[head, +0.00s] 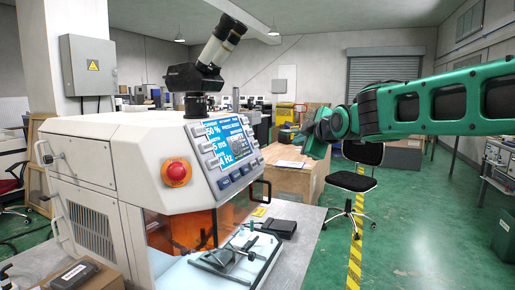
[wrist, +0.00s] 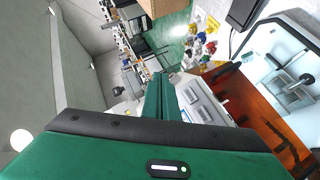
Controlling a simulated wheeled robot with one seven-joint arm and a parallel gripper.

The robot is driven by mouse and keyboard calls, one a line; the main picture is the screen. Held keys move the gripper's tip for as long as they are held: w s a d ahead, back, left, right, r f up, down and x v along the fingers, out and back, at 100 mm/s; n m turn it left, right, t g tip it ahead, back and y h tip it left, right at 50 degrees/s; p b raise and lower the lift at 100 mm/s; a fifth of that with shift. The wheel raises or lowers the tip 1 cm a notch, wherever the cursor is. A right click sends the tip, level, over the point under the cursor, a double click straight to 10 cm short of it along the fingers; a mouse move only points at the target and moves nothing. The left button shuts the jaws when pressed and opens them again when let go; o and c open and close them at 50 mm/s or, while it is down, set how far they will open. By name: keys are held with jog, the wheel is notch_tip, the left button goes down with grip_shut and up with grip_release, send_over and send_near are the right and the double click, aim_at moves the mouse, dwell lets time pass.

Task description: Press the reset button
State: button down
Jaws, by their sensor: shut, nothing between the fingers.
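The white machine (head: 130,140) stands on a table at the left in the head view. I cannot read which button is marked reset. My green gripper (head: 308,136) is shut and empty, to the right of the panel and apart from it. In the wrist view my gripper fingers (wrist: 168,92) point away, with part of the machine's light panel (wrist: 207,102) beside them.
A microscope-like eyepiece (head: 208,58) rises from the machine top. Orange glass and a clear-walled work area lie below the panel. A dark box (head: 280,228) sits on the table. A wooden crate (head: 290,172) and a black chair (head: 352,182) stand behind, with green floor at right.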

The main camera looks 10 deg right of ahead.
aim_at(254, 144)
jog(key=shift+n+t+y, duration=0.4)
jog(key=shift+n, duration=0.4)
jog(key=w+a+r, duration=0.1)
jog(key=a+r, duration=0.1)
jog(key=r, duration=0.1)
jog(key=shift+w+a, duration=0.2)
jog(key=shift+w, duration=0.2)
jog(key=w+a+f, duration=0.4)
jog(key=a, duration=0.2)
jog(key=shift+w+a, duration=0.15)
jog(key=shift+w, duration=0.2)
dwell(1.2)
jog(key=shift+w+a+f, duration=0.1)
jog(key=shift+w+a, duration=0.1)
jog(key=shift+a, duration=0.1)
jog(key=shift+w+a+f, duration=0.15)
jog(key=shift+w+a, duration=0.05)
jog(key=shift+a, duration=0.15)
dwell(0.9)
jog(key=shift+d, duration=0.1)
jog(key=shift+s+d+r, duration=0.35)
jog(key=shift+s+d, duration=0.1)
jog(key=shift+d, duration=0.1)
